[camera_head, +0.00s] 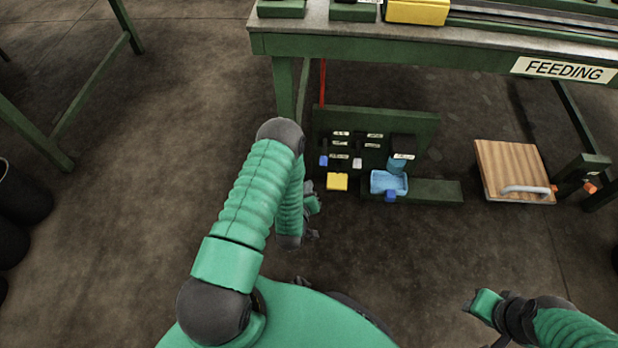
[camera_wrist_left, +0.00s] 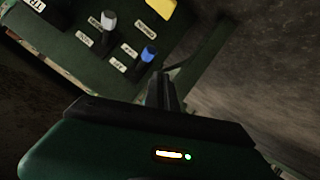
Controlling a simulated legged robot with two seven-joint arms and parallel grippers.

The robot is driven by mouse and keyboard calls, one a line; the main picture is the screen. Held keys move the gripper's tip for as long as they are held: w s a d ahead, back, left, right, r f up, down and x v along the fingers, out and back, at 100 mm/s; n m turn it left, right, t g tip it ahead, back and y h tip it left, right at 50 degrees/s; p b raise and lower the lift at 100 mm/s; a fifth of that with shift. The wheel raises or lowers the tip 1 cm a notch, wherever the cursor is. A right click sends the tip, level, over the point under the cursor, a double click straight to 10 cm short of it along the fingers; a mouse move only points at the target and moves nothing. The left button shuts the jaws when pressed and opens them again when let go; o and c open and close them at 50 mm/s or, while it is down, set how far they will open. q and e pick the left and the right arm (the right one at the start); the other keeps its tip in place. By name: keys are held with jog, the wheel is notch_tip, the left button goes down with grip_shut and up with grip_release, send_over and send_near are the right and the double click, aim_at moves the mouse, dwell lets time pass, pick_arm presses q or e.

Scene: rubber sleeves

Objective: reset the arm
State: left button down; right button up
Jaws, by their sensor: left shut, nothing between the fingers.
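My left arm bends down in the middle of the head view. My left gripper (camera_head: 310,207) is small and partly hidden behind the arm there. In the left wrist view the dark fingers of my left gripper (camera_wrist_left: 166,92) are together and hold nothing. They are near a green panel with labelled pegs. A blue-tipped peg (camera_wrist_left: 149,53) and a white-tipped peg (camera_wrist_left: 108,20) stand on the panel, apart from the fingers. My right gripper (camera_head: 480,304) is at the lower right, too unclear to show its jaws.
A green bench (camera_head: 400,50) marked FEEDING stands above the panel (camera_head: 425,135). A yellow block (camera_head: 337,181), a light-blue tray (camera_head: 376,186) and a wooden board with a handle (camera_head: 508,165) are below it. Dark bins (camera_head: 25,195) stand at far left. The floor between is clear.

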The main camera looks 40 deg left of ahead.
dwell(0.3)
pick_arm(q)
jog(key=w+d+r+m+g+h+p, duration=0.1)
jog(key=w+d+r+m+g+h, duration=0.15)
jog(key=r, duration=0.35)
jog(key=w+d+r+m+g+h, duration=0.1)
jog(key=d+r+m, duration=0.1)
jog(key=d+r, duration=0.25)
jog(key=s+d+r+m+g+h+p, duration=0.1)
jog(key=s+d+r+m+g, duration=0.25)
jog(key=s+r, duration=0.4)
jog(key=s+d+r+m+g+h, duration=0.15)
jog(key=s+d+r, duration=0.25)
jog(key=s+r, duration=0.4)
notch_tip(320, 180, up, 37)
jog(key=s+m+p, duration=0.1)
jog(key=p, duration=3.7)
jog(key=shift+s+y, duration=0.4)
